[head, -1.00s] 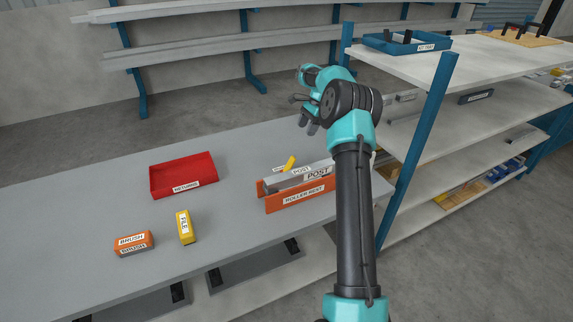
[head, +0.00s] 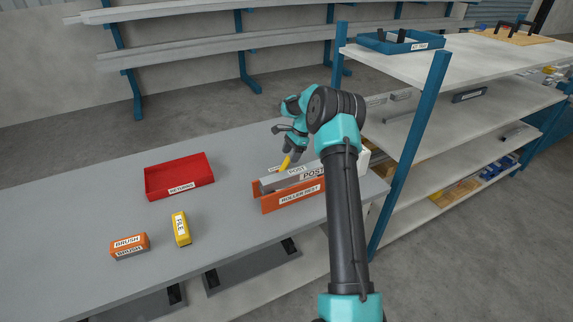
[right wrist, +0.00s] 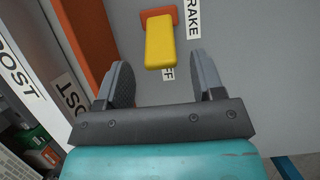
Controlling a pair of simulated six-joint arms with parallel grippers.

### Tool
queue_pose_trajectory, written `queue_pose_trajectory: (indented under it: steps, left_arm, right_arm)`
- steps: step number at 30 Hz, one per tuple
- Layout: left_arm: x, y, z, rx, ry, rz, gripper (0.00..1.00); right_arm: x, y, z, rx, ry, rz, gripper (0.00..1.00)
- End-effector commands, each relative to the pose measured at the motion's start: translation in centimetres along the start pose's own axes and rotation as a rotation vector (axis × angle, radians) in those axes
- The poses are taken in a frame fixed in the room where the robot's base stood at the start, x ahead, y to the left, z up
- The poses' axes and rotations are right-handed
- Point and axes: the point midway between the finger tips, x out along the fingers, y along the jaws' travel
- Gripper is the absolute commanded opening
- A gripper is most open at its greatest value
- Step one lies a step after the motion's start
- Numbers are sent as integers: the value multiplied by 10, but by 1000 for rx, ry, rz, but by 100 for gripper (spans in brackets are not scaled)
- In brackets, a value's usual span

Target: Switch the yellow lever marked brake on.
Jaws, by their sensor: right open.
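The yellow lever (right wrist: 160,43) stands on an orange base (right wrist: 158,14) in the right wrist view. A label reading BRAKE (right wrist: 193,18) is beside it, and a label ending in FF (right wrist: 169,74) shows partly behind the lever's end. In the head view the lever (head: 286,161) shows just behind the grey post. My right gripper (right wrist: 161,84) is open, its fingers spread on either side of the lever's near end, with nothing between them that I can see held. In the head view this gripper (head: 291,147) is just above the lever. My left gripper is not in view.
The grey post (head: 290,177) lies in the orange roller rest (head: 295,198), close in front of the lever. A red returns tray (head: 180,183), yellow file (head: 181,229) and orange brush (head: 130,246) sit left on the bench. A blue upright (head: 408,155) stands right.

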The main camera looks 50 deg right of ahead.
Motion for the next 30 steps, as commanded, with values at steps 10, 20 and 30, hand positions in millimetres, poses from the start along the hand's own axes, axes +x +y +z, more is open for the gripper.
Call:
queue_pose_trajectory:
  steps: [10,20,30]
  left_arm:
    - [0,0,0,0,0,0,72]
    - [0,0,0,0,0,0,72]
    - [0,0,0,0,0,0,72]
  right_arm:
    - [47,0,0,0,0,1,62]
    - [51,0,0,-1,0,0,62]
    - [51,0,0,-1,0,0,33]
